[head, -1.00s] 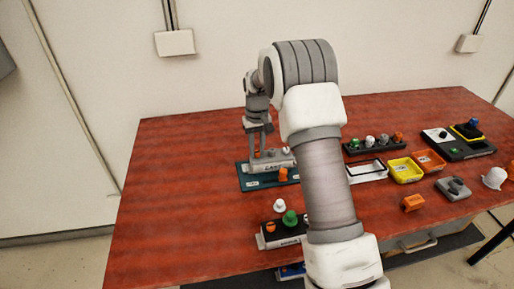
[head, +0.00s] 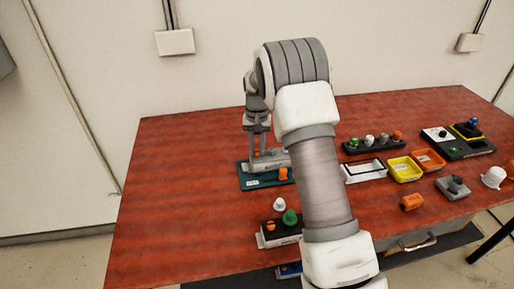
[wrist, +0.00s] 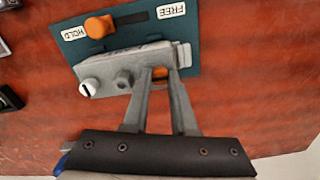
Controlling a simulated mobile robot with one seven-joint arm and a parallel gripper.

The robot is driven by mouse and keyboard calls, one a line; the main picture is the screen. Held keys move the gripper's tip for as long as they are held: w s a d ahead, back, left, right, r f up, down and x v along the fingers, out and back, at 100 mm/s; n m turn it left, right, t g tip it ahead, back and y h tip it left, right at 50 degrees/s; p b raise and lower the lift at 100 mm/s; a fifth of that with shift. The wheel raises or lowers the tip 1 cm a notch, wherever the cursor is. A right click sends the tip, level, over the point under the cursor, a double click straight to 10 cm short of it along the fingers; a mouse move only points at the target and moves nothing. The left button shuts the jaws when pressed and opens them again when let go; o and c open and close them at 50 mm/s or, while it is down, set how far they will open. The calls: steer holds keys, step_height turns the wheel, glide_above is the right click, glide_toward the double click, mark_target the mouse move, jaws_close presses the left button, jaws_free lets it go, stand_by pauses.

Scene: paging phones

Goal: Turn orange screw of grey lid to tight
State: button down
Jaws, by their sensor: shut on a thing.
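The grey lid (wrist: 112,66) is a long block on a teal plate (wrist: 70,45). It carries a white slotted screw (wrist: 88,88) at its left end and a grey screw (wrist: 123,78) beside it. The orange screw (wrist: 160,73) is at its right part, mostly hidden between the fingers of my gripper (wrist: 160,76). The fingers are shut on it. In the head view my gripper (head: 258,149) points down at the lid (head: 268,164), with a bit of orange between the fingertips. My arm hides the lid's right end.
The teal plate has an orange knob (wrist: 99,27) by a slot labelled HOLD and FREE. A black block (head: 284,229) with coloured knobs stands in front. Yellow (head: 404,179) and orange trays lie to the right. The table's left part is clear.

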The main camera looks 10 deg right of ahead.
mark_target(257, 151)
steer(key=c, duration=0.7)
jaws_free()
steer(key=shift+r, duration=0.1)
steer(key=shift+r+p, duration=0.6)
steer(key=shift+r, duration=8.05)
